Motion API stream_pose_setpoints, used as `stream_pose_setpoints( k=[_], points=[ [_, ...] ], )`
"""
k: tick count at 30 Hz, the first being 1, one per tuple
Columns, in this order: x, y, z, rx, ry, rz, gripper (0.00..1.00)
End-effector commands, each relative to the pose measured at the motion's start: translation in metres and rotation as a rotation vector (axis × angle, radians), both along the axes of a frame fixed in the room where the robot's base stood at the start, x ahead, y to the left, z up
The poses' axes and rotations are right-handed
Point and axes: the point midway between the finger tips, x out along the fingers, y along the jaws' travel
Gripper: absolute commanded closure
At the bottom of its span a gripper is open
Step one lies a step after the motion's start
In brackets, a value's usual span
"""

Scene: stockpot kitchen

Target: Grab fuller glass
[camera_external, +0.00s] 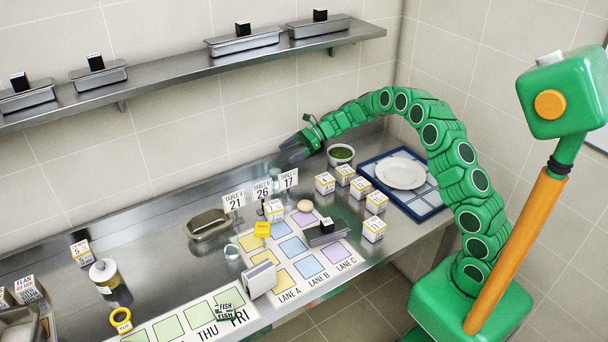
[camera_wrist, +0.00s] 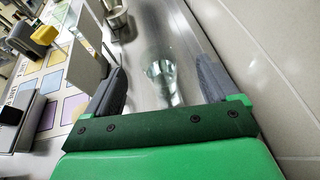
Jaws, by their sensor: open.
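A clear glass (camera_wrist: 161,72) stands on the steel counter in the wrist view, seen between my two spread fingers and beyond their base. In the external view, a clear glass (camera_external: 274,178) shows faintly behind the table number cards. Another small clear glass (camera_external: 232,252) stands nearer the front, left of the coloured grid. The fill levels are too small or blurred to compare. My gripper (camera_external: 291,149) is open and empty, raised above the counter near the back wall; it also shows in the wrist view (camera_wrist: 163,88).
The number cards (camera_external: 262,190) stand close in front of the back glass. Several small labelled boxes (camera_external: 346,174) stand near the blue tray (camera_external: 428,200). A shelf (camera_external: 180,75) runs above.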

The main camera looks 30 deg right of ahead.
Motion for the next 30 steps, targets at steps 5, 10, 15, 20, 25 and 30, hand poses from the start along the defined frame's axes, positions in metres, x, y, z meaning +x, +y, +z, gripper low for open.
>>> stream_pose_setpoints(
  k=[5,10,15,20,25,30],
  points=[
    [0.0,0.0,-0.034,-0.001,0.001,0.0,0.12],
    [0.001,0.005,-0.043,-0.001,-0.001,-0.001,0.12],
    [0.002,0.019,-0.05,-0.002,-0.001,0.0,0.12],
    [0.003,0.026,-0.054,-0.001,0.0,-0.001,0.12],
    [0.001,0.04,-0.063,-0.001,0.002,0.001,0.12],
    [0.002,0.06,-0.074,0.0,0.001,0.002,0.12]
  ],
)
